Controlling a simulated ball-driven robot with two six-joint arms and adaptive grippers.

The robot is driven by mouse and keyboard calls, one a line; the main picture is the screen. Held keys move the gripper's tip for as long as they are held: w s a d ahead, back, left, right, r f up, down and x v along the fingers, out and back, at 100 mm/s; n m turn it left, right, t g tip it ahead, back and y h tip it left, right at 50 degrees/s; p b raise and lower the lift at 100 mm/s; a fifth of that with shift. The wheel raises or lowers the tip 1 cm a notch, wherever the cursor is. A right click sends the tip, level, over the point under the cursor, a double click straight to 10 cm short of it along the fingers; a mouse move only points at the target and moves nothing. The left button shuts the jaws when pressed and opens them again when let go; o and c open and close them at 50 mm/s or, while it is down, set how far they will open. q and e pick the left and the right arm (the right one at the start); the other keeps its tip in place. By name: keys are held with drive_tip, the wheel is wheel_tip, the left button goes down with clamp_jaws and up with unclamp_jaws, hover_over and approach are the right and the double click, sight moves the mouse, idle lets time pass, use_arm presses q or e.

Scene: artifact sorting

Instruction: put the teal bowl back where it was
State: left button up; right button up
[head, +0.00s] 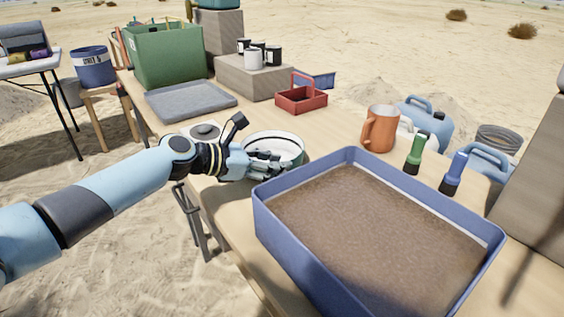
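A round bowl (287,144), pale inside with a dark greenish rim, stands on the table behind the blue tray's left corner. It is the likeliest teal bowl, though little of its outer wall shows. My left gripper (272,167) is at the bowl's near left side, its fingers overlapping the wall in the head view. I cannot tell whether the fingers are closed on the rim or only beside it. The gripper hides the bowl's near wall. My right gripper is not in view.
The large blue tray (262,215) of brown soil fills the front. A grey tray (190,99), a red caddy (301,100) and a green crate (165,55) stand farther back. An orange mug (380,130) and green (415,152) and blue (453,174) flashlights stand right.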

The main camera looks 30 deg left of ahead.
use_arm(q)
drive_tip(key=p+v, duration=0.1)
drive_tip(key=v, duration=0.9)
